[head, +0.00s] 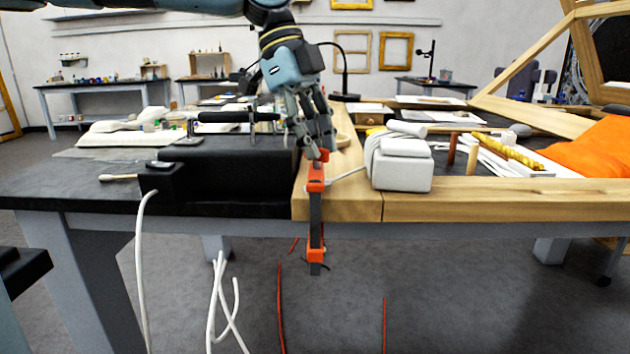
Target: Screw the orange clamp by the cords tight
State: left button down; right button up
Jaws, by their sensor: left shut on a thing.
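The orange clamp (316,215) stands upright at the front edge of the workbench, with orange parts at its top and bottom and a dark bar between them. Its lower part hangs below the tabletop. My left gripper (318,155) reaches down from above and is shut at the clamp's top end. The fingers hide part of that end. White cord (348,174) runs beside the clamp's top on the wood. Red cords (280,305) and white cords (218,300) hang below the bench. My right gripper is not in view.
A white block wrapped in cord (402,170) stands close right of the clamp. A black box (240,172) lies close left. An orange cloth (590,160), wooden frame pieces (530,55) and rods (472,158) crowd the right side. The floor in front is open apart from cords.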

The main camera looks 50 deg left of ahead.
pick_arm(q)
jog(key=shift+w+a+f+m+g+b, duration=0.1)
jog(key=shift+f+m+g+b, duration=0.3)
jog(key=shift+f+b, duration=0.55)
jog(key=r+m+b, duration=0.1)
jog(key=m+b, duration=0.1)
jog(key=b, duration=0.1)
jog(key=m, duration=0.1)
jog(key=m+g, duration=0.1)
jog(key=shift+r+m+b, duration=0.25)
jog(key=shift+m+b, duration=0.05)
jog(key=shift+b, duration=0.1)
jog(key=m+g, duration=0.1)
jog(key=m, duration=0.1)
jog(key=m+g+y, duration=0.1)
jog(key=m, duration=0.2)
jog(key=shift+w+r+m+b, duration=0.1)
jog(key=shift+m+b, duration=0.2)
jog(key=shift+b, duration=0.1)
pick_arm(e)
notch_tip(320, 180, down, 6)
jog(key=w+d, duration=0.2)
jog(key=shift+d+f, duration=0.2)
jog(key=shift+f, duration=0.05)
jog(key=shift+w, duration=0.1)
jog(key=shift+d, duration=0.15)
